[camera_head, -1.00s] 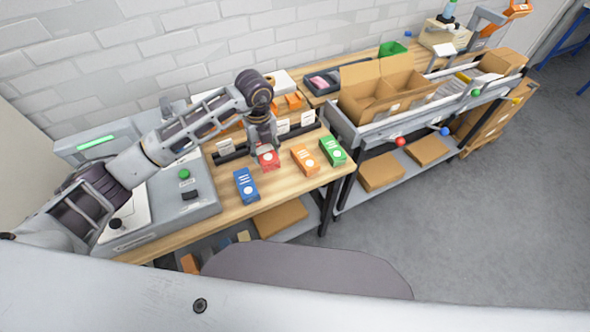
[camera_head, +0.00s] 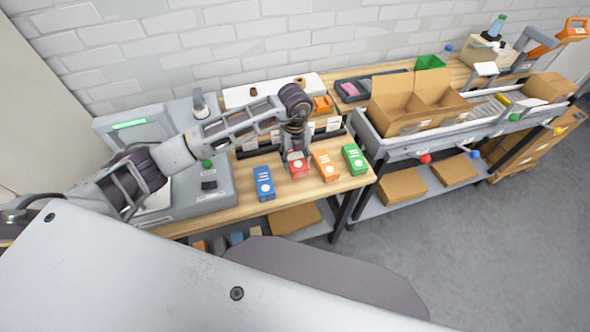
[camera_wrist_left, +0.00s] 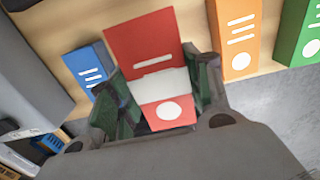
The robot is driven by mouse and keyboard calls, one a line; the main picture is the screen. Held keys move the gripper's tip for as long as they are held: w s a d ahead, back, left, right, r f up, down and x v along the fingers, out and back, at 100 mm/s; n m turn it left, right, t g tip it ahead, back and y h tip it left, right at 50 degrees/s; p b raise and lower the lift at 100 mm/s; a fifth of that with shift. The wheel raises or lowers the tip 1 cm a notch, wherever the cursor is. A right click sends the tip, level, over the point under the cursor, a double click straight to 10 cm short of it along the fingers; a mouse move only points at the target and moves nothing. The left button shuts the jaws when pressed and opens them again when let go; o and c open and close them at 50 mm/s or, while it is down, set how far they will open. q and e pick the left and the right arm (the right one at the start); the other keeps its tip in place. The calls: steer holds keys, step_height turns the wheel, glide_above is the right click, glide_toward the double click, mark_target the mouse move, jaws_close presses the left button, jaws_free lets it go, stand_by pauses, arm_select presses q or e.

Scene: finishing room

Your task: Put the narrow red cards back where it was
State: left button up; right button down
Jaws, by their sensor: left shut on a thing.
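The red card box (camera_head: 298,168) is at my left gripper (camera_head: 295,155) over the wooden table. In the left wrist view the red card box (camera_wrist_left: 148,45) sits between the two green-padded fingers of my left gripper (camera_wrist_left: 165,95), which is shut on it. A white band and a white dot mark its face. Whether its base touches the table is unclear. A blue box (camera_head: 264,183) lies to its left, an orange box (camera_head: 325,164) and a green box (camera_head: 354,158) to its right. My right gripper is not in view.
A grey machine (camera_head: 215,185) with a green light bar stands at the left. An open cardboard box (camera_head: 400,122) stands on the grey bench at the right. The wooden table (camera_head: 305,188) has a bare strip along its front edge.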

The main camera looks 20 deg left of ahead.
mark_target(295, 163)
arm_select(q)
step_height(295, 163, down, 3)
steer(key=shift+f, duration=0.15)
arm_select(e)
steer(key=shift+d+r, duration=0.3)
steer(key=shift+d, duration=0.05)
arm_select(q)
steer(key=shift+f+p, duration=0.5)
steer(key=shift+f, duration=1.35)
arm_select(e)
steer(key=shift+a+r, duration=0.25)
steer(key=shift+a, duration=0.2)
arm_select(q)
steer(key=shift+f, duration=0.2)
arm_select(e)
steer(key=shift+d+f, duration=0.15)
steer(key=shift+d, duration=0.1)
arm_select(q)
steer(key=o, duration=1.2)
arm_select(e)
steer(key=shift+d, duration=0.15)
arm_select(q)
steer(key=shift+r, duration=0.2)
